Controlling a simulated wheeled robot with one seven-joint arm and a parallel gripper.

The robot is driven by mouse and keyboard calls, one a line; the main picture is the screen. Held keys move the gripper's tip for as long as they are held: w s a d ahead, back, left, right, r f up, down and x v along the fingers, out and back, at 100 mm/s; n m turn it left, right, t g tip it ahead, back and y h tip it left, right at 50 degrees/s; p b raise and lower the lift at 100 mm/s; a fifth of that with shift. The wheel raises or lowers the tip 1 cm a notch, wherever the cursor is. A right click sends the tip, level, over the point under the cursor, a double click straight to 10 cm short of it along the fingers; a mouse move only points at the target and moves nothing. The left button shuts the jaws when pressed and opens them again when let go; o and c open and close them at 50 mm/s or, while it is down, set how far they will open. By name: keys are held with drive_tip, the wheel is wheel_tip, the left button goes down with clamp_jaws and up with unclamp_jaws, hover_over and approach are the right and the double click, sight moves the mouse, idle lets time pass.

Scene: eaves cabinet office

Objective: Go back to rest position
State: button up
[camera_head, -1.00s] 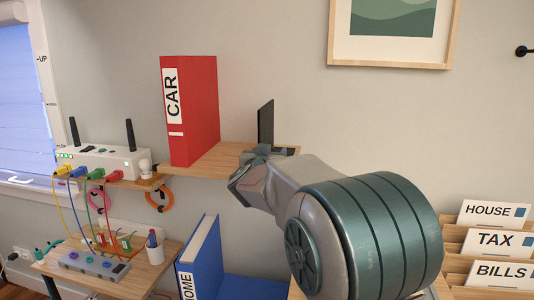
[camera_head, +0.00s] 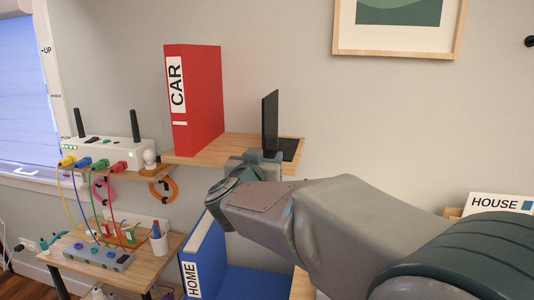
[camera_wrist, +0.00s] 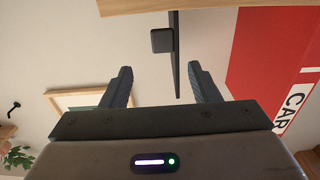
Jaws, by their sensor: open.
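My gripper (camera_wrist: 162,88) is open and empty in the wrist view, its two dark fingers spread apart. In the head view, my gripper (camera_head: 254,160) is at the front edge of the upper shelf, partly hidden by my own wrist. A thin black bookend (camera_head: 270,122) stands upright on that shelf, just beyond the gripper. In the upside-down wrist view the bookend (camera_wrist: 176,60) shows edge-on between the finger directions, with no contact visible. A red CAR binder (camera_head: 205,98) stands upright on the shelf, left of the bookend.
The wooden shelf (camera_head: 222,146) has bare space between binder and bookend. A blue HOME binder (camera_head: 206,255) stands below it. A white router (camera_head: 110,153) with cables is at left. A HOUSE card (camera_head: 498,203) is at far right. Open wall lies above my arm.

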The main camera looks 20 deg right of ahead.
drive_tip(key=shift+v, duration=0.85)
drive_tip(key=shift+a, duration=0.1)
drive_tip(key=s+a+f+n+g+y, duration=0.4)
drive_tip(key=s+a+f+n+y, duration=0.3)
drive_tip(key=f+y, duration=0.35)
drive_tip(key=s+d+f+g+h, duration=0.1)
drive_tip(key=s+f+g, duration=0.3)
drive_tip(key=s, duration=0.5)
drive_tip(key=s+d+f+m+g, duration=0.1)
drive_tip(key=s+d+f+g, duration=0.3)
drive_tip(key=s+f, duration=0.4)
drive_tip(key=shift+s+d+g+h, duration=0.3)
drive_tip(key=shift+s+h, duration=0.05)
drive_tip(key=shift+s, duration=0.35)
